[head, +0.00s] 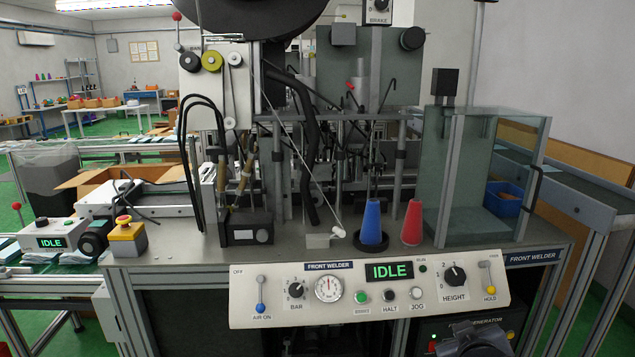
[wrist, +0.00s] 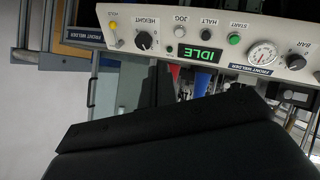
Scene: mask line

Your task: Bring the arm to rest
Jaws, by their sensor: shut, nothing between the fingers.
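My gripper (wrist: 158,78) shows in the wrist view as dark fingers above a broad dark body. The fingers are shut with nothing between them. They point toward the front welder's control panel (wrist: 200,38), which appears upside down there. In the head view a dark part of my arm (head: 476,340) shows at the bottom right, below the right part of the control panel (head: 370,293). The fingertips cannot be made out in the head view. The panel's display (head: 389,271) reads IDLE in green.
A blue cone (head: 371,222) and a red cone (head: 412,222) stand on the machine bench behind the panel. A yellow box with a red button (head: 127,240) stands at left. A glass guard (head: 487,180) rises at right. Levers and knobs stick out from the panel.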

